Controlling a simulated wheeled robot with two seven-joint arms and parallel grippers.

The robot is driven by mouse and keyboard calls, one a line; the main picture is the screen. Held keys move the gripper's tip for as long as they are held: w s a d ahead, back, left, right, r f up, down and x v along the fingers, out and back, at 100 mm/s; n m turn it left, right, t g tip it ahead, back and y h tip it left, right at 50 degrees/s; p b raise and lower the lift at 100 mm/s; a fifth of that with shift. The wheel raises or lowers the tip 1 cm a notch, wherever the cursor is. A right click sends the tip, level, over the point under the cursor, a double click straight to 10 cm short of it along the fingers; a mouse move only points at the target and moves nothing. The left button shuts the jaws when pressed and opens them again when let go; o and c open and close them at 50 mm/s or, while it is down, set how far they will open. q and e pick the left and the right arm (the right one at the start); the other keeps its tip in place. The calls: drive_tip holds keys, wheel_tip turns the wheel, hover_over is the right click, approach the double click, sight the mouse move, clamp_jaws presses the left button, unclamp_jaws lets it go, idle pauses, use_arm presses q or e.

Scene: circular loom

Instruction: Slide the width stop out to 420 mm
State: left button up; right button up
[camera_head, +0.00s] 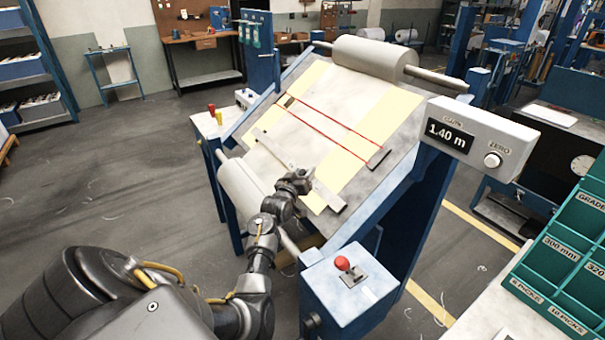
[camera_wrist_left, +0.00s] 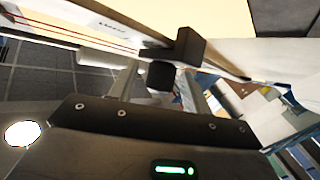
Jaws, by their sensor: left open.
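A pale rail (camera_head: 327,195) lies across the lower part of the sloped fabric table, and my left gripper (camera_head: 304,181) is over its middle. In the left wrist view a dark block (camera_wrist_left: 187,47), which looks like the width stop, sits on the rail (camera_wrist_left: 112,22). A black knob (camera_wrist_left: 160,75) sticks out from it. The left gripper (camera_wrist_left: 160,88) is open, with one finger on each side of the knob; I cannot tell whether they touch it. In the head view my gripper hides the stop, and no scale figures can be read. My right gripper is not in view.
Pale fabric with two red lines (camera_head: 335,118) covers the table, with a roll (camera_head: 375,60) at its top. A display (camera_head: 470,134) reads 1.40 m. A control box (camera_head: 348,295) with a red knob stands in front, and green labelled bins (camera_head: 565,260) stand at right.

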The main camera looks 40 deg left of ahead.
use_arm(q)
clamp_jaws()
idle(1.3)
